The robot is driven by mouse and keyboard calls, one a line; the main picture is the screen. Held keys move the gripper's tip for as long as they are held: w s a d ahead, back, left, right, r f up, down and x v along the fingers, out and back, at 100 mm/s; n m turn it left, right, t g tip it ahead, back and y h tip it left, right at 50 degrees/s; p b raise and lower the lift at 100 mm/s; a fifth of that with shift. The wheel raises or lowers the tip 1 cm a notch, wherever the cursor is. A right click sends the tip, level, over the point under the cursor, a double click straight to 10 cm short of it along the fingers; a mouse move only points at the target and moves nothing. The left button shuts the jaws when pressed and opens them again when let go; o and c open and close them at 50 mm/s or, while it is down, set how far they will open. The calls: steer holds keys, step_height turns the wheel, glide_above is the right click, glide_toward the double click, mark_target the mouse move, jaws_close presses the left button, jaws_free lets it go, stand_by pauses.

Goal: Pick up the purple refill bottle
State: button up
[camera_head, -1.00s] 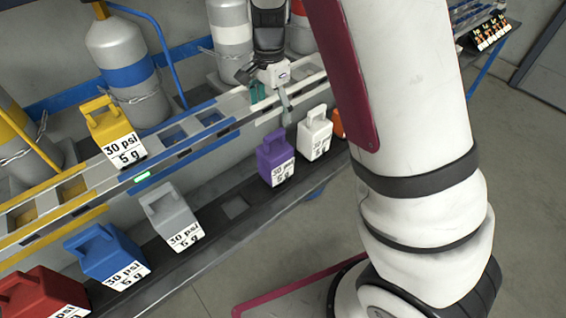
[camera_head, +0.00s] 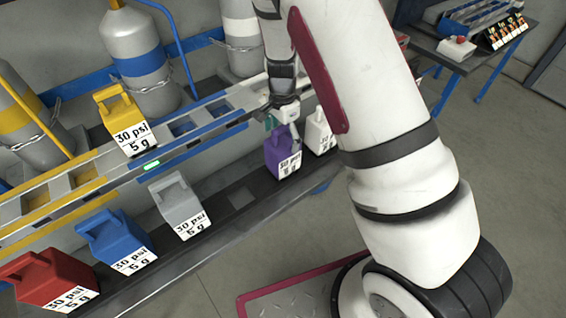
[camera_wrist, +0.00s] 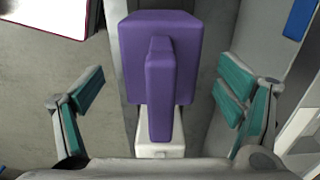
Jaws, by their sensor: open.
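The purple refill bottle (camera_head: 281,157) stands upright on the dark lower shelf, with its label facing outward. In the wrist view the purple bottle (camera_wrist: 158,62) is seen from above, its handle running down the middle of the picture. My gripper (camera_head: 284,122) is just above and behind the bottle's top in the head view, partly hidden by my arm. In the wrist view the green-padded fingers of my gripper (camera_wrist: 160,98) are spread wide, one on each side of the handle, with gaps on both sides. They do not touch it.
A white bottle (camera_head: 319,133) stands close on the right of the purple one, partly behind my arm. Grey (camera_head: 181,206), blue (camera_head: 118,243) and red (camera_head: 52,284) bottles stand along the lower shelf to the left. A yellow bottle (camera_head: 124,120) is on the upper rack (camera_head: 205,132).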

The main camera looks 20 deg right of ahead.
steer(key=shift+f, duration=0.75)
steer(key=c, duration=2)
steer(key=shift+c, duration=0.2)
steer(key=shift+w+r, duration=0.1)
steer(key=shift+r, duration=0.1)
